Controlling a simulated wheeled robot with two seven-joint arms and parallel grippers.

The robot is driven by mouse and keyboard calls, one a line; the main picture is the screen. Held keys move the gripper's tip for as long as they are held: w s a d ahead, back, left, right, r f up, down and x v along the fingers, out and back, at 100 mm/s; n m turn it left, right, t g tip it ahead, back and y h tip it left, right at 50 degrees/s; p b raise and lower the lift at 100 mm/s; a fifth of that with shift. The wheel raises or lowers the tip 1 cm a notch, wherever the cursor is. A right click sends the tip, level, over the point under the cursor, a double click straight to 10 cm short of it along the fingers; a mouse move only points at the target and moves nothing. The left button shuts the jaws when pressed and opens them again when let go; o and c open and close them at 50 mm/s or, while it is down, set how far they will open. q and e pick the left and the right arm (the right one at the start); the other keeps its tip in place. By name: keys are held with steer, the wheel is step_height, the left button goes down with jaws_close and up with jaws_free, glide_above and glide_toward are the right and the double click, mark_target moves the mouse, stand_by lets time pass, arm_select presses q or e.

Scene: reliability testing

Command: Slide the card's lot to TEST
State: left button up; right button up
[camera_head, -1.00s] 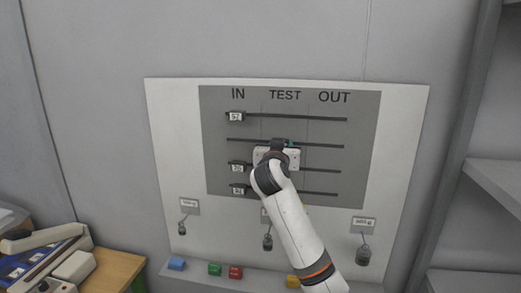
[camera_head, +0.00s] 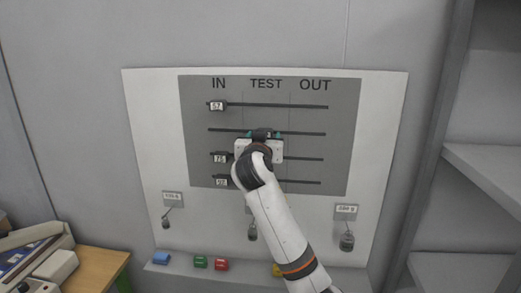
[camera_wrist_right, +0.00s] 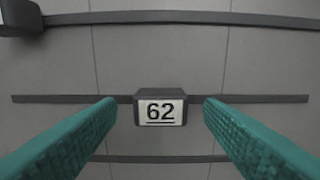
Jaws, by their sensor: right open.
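A grey board (camera_head: 335,170) on the wall panel has columns headed IN, TEST and OUT and several horizontal rails. In the right wrist view the slider marked 62 (camera_wrist_right: 160,112) sits on a rail, between the two column lines, so under TEST. My right gripper (camera_head: 263,134) is at the second rail, under TEST. Its green fingers are open on either side of the 62 slider, with gaps on both sides. In the head view the gripper hides this slider. Other sliders stand under IN: one on the top rail (camera_head: 217,106) and two on the lower rails (camera_head: 219,158). I cannot make out a lot card.
Below the board hang tagged weights, one at left (camera_head: 166,222) and one at right (camera_head: 347,242). A ledge (camera_head: 245,263) holds blue, green, red and yellow blocks. A wooden table (camera_head: 101,264) with equipment stands at left; grey shelves (camera_head: 480,165) stand at right.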

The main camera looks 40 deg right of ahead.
steer(key=b+v, duration=0.2)
steer(key=v, duration=0.7)
steer(key=shift+s+a, duration=0.2)
steer(key=shift+a, duration=0.15)
steer(key=shift+f, duration=0.1)
